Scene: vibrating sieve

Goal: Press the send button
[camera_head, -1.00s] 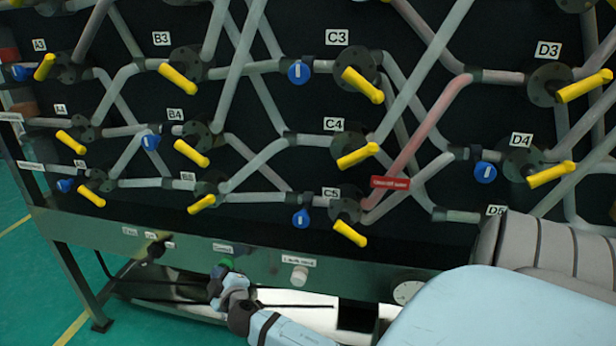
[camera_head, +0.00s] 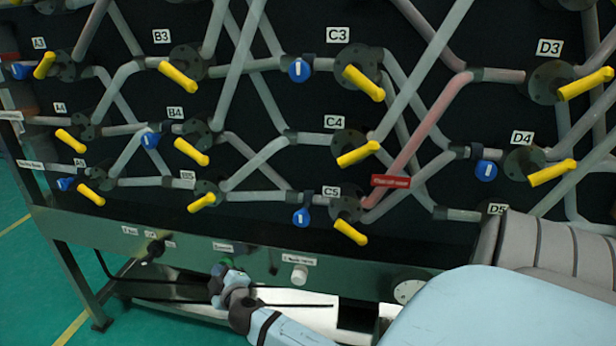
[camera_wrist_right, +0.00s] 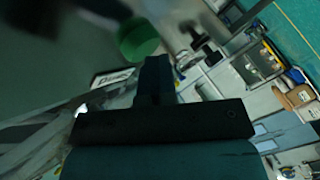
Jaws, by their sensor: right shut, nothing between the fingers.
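A green button (camera_head: 226,263) sits on the lower front panel under a small white label (camera_head: 223,247) too blurred to read. I take it to be the send button. In the right wrist view the green button (camera_wrist_right: 138,38) shows as a round cap just above the fingertips. My right gripper (camera_head: 216,283) is shut and empty, right at the button, and partly hides it in the head view. In the wrist view its closed fingers (camera_wrist_right: 156,68) end close under the cap; I cannot tell if they touch it. My left gripper is out of view.
A white knob (camera_head: 299,275) and a round gauge (camera_head: 407,291) are to the right on the panel, and a black switch (camera_head: 152,252) to the left. Above stands a wall of pipes with yellow handles (camera_head: 359,153) and blue valves (camera_head: 299,70).

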